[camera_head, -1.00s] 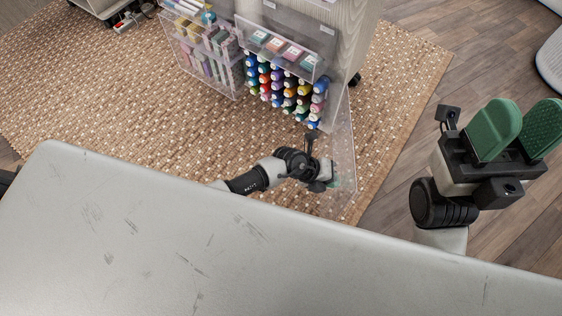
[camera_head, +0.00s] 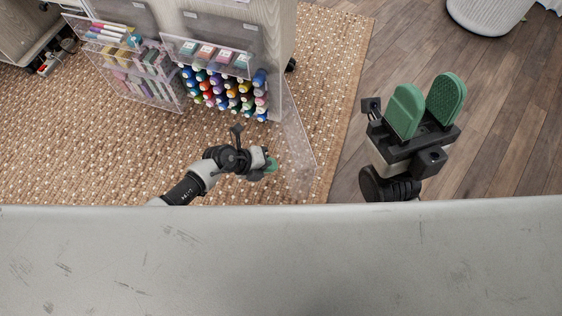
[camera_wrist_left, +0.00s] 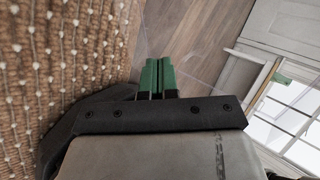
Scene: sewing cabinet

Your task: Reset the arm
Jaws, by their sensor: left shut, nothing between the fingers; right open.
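My left gripper (camera_head: 271,165) is low over the rug, just left of the open clear door of the sewing cabinet. Its green fingers are mostly hidden behind its wrist in the head view. In the left wrist view its green fingers (camera_wrist_left: 157,76) are together with nothing between them. My right gripper (camera_head: 431,104) is raised at the right with its two green pads apart and empty. The cabinet (camera_head: 270,30) stands at the top with clear compartments holding several thread spools (camera_head: 222,88).
The clear door (camera_head: 298,140) stands open beside my left gripper. A woven rug (camera_head: 60,140) lies under the cabinet, with wood floor (camera_head: 490,130) to the right. A white stool (camera_head: 488,14) is at the top right. My own pale body fills the bottom.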

